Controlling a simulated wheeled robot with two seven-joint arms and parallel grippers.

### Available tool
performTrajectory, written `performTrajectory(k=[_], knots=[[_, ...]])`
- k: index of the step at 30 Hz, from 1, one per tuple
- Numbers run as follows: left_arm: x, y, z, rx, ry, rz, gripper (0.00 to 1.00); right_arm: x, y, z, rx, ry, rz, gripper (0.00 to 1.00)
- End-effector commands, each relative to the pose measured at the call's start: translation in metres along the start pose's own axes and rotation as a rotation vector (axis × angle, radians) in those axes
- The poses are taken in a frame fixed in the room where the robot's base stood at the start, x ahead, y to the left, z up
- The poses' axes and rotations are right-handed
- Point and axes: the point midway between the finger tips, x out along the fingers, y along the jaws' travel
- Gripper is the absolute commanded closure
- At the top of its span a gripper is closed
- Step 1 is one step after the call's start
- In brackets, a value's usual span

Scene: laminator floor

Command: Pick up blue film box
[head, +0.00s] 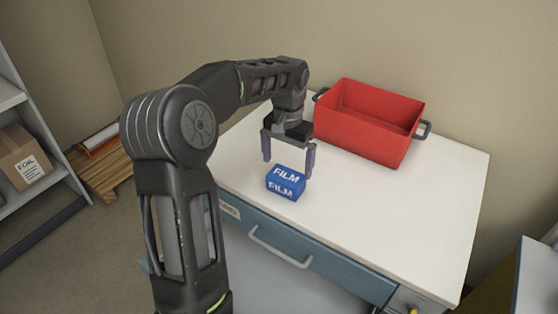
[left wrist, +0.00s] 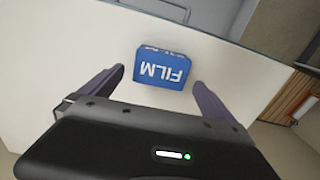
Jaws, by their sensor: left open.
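The blue film box (head: 286,182) lies on the white top of the cabinet, near its front edge, with "FILM" in white letters on two faces. My left gripper (head: 289,166) is open above the box, with its fingers apart and pointing down. In the left wrist view the box (left wrist: 163,68) shows beyond and between the two open fingertips (left wrist: 157,80), with a gap on each side. Nothing is held. My right gripper is in neither view.
A red bin (head: 365,128) with dark side handles stands at the back of the white top (head: 420,215). A blue drawer with a grey handle (head: 280,248) is below the front edge. Shelves with a "FOIL" carton (head: 22,160) stand at left. The right part of the top is clear.

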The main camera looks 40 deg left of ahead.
Motion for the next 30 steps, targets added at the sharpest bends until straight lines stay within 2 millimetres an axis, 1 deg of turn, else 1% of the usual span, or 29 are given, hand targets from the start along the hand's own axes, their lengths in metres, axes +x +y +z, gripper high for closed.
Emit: performTrajectory(k=[11,20,30], knots=[[0.001,0.0,0.001,0.001,-0.003,0.0,0.0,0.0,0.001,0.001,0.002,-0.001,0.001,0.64],[0.025,0.0,0.001,0.001,-0.003,-0.001,0.0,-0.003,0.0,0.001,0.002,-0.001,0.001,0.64],[0.029,0.0,0.001,0.001,-0.004,0.0,0.0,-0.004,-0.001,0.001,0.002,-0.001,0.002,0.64]])
